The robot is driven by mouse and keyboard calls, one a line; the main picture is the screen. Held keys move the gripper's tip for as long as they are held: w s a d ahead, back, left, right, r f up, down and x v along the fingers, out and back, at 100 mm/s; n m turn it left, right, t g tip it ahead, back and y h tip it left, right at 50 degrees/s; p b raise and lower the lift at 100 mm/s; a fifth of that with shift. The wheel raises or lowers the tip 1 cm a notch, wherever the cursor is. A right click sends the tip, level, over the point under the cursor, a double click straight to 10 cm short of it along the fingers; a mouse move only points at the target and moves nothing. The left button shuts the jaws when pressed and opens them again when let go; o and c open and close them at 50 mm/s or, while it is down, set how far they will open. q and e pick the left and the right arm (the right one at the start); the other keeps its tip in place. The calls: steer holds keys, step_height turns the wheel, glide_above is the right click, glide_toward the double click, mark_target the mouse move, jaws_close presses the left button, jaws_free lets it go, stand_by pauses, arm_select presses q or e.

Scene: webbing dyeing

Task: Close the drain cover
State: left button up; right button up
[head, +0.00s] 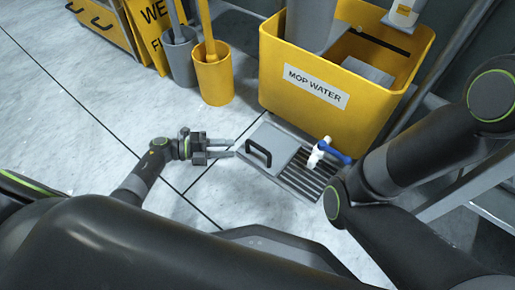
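The drain cover (269,146) is a flat grey plate with a black handle (258,152). It lies over the left part of the drain; the slotted grate (303,180) shows uncovered on the right. A white and blue valve-like piece (327,152) stands at the grate's right side. My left gripper (234,148) points right at the cover's left edge, with its two fingers apart and nothing visible between them. Whether a finger touches the cover I cannot tell. My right arm comes in from the right; its gripper is not visible.
A yellow mop water bin (310,89) stands right behind the drain. A yellow bucket (214,79) and a grey bucket (180,60) with handles stand behind left. A yellow wet floor sign (152,27) is farther back. Tiled floor (80,110) is free on the left.

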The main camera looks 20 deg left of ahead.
mark_target(255, 147)
arm_select(q)
steer(key=b+x, duration=0.3)
steer(key=x, duration=0.6)
steer(key=shift+w+d+f, duration=0.1)
steer(key=shift+d, duration=0.1)
steer(key=shift+w+d, duration=0.15)
steer(key=shift+d, duration=0.2)
jaws_close()
